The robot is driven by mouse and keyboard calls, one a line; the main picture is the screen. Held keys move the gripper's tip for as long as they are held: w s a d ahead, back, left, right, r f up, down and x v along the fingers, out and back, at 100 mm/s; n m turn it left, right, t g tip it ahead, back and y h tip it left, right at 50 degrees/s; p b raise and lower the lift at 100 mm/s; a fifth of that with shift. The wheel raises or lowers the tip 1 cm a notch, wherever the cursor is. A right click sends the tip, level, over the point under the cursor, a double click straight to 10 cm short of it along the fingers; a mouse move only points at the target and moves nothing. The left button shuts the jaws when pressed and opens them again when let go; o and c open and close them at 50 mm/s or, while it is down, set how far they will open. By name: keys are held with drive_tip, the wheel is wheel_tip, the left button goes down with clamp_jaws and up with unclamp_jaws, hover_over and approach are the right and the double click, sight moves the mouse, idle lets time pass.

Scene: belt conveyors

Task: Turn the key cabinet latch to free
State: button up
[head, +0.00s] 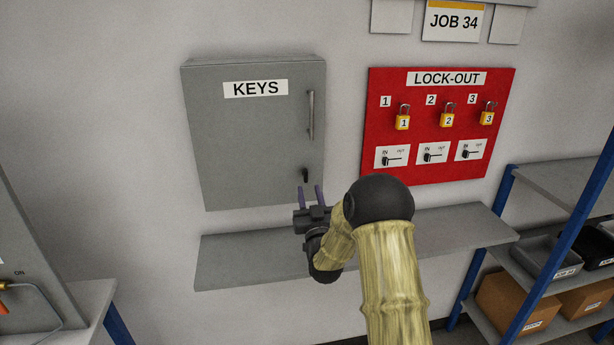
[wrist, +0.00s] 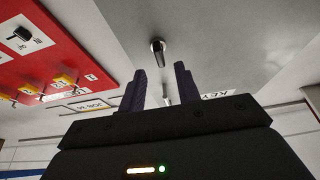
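The grey key cabinet (head: 240,140) hangs on the wall with its door shut and a KEYS label on it. Its small dark latch (head: 306,175) sits low on the door's right side, below a vertical bar handle (head: 311,115). The latch hangs roughly upright in the head view. My gripper (head: 311,192) is just below the latch, its two purple fingers pointing up and apart with nothing between them. In the wrist view the latch (wrist: 158,50) appears beyond the gap between the open fingers (wrist: 160,82), apart from both.
A grey shelf (head: 240,262) runs along the wall below the cabinet. A red lock-out board (head: 440,168) with several padlocks and switches hangs right of the cabinet. A blue-framed rack (head: 548,255) with boxes and trays stands at right. A grey unit (head: 35,250) stands at left.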

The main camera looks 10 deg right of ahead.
sight(306, 178)
drive_tip(key=shift+p+x, duration=0.8)
drive_tip(key=shift+x, duration=1.6)
drive_tip(key=shift+s, duration=0.1)
clamp_jaws()
